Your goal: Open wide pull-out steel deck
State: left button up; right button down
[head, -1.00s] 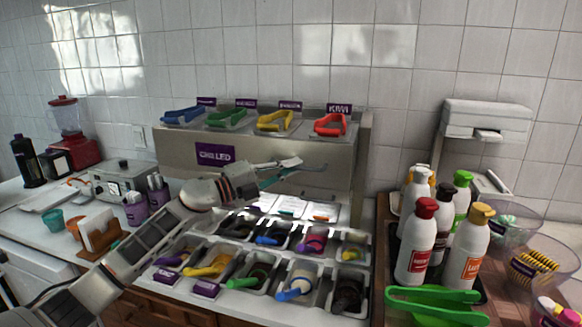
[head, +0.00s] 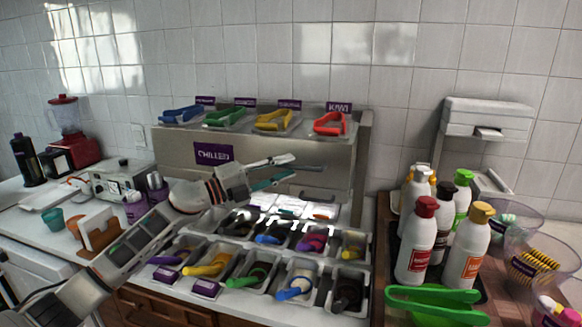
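The wide steel deck (head: 330,158) stands at the back of the counter, with a purple CHILLED label (head: 213,153) on its front face. Its top bears several tongs in trays. My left gripper (head: 292,170) is in front of the steel face, right of the label, with its fingers pointing right. The fingers look spread apart, with nothing clearly between them. A dark bar-like part, possibly a handle, lies close to the fingertips; I cannot tell whether they touch. My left forearm and wrist hide part of the lower front. My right gripper is not in view.
Several topping trays (head: 205,262) with coloured scoops fill the counter below my gripper. Bottles (head: 416,240), green tongs (head: 435,302) and clear bowls (head: 540,262) crowd the right side. A napkin holder (head: 100,233) stands by my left forearm.

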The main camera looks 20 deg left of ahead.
pick_arm(q)
jog(key=v, duration=1)
jog(key=shift+d, duration=0.1)
jog(key=shift+s, duration=0.1)
